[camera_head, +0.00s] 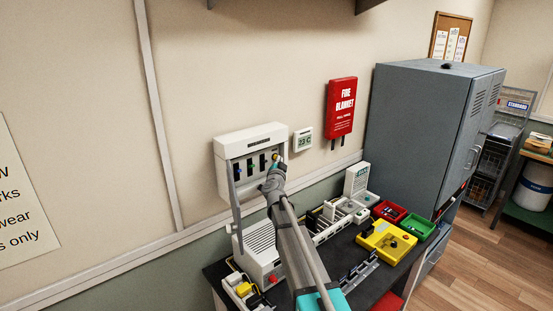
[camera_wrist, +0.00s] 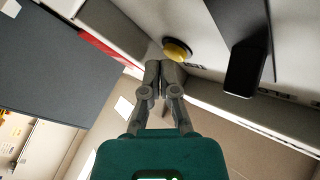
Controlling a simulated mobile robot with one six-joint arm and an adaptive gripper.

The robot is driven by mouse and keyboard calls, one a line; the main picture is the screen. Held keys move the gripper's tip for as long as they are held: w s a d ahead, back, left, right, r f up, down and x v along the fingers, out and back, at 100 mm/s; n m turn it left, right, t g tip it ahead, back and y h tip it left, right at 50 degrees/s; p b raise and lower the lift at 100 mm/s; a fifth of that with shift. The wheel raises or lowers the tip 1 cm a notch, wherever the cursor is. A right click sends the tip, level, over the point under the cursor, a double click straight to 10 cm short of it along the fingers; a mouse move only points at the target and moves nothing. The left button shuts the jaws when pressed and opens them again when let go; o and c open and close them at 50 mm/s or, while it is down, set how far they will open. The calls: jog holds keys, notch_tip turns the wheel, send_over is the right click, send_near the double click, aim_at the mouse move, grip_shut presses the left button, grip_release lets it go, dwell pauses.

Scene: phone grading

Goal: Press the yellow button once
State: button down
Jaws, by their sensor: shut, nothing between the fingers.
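The yellow button (camera_wrist: 177,50) is a round dome on a pale panel, at the upper middle of the wrist view. In the head view a small yellow spot of it (camera_head: 275,157) shows at the right end of the white wall box (camera_head: 232,147), partly behind my gripper. My gripper (camera_head: 274,168) reaches up to the front of that box. In the wrist view my gripper (camera_wrist: 160,67) has its fingers together and empty, with the tips just below and left of the button. I cannot tell whether they touch it.
Dark slots with coloured parts lie left of the button on the box. A thermostat (camera_head: 303,139) and a red fire blanket case (camera_head: 341,107) hang to the right. Below, the bench holds a yellow device (camera_head: 386,242), red and green trays and a white unit (camera_head: 260,255).

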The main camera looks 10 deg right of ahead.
jog(key=shift+w+a+r, duration=0.2)
jog(key=shift+w+a, duration=0.15)
jog(key=shift+w, duration=0.3)
dwell(1.5)
jog(key=shift+s+d, duration=0.1)
jog(key=shift+s, duration=0.05)
jog(key=shift+s+d+f, duration=0.2)
jog(key=shift+s+f, duration=0.2)
jog(key=shift+s, duration=0.1)
jog(key=shift+s+d, duration=0.1)
jog(key=shift+s, duration=0.05)
jog(key=shift+s+d, duration=0.4)
jog(key=shift+s, duration=0.3)
jog(key=shift+s+d, duration=0.45)
jog(key=shift+s, duration=0.3)
jog(key=shift+s+d, duration=0.4)
jog(key=shift+s, duration=0.3)
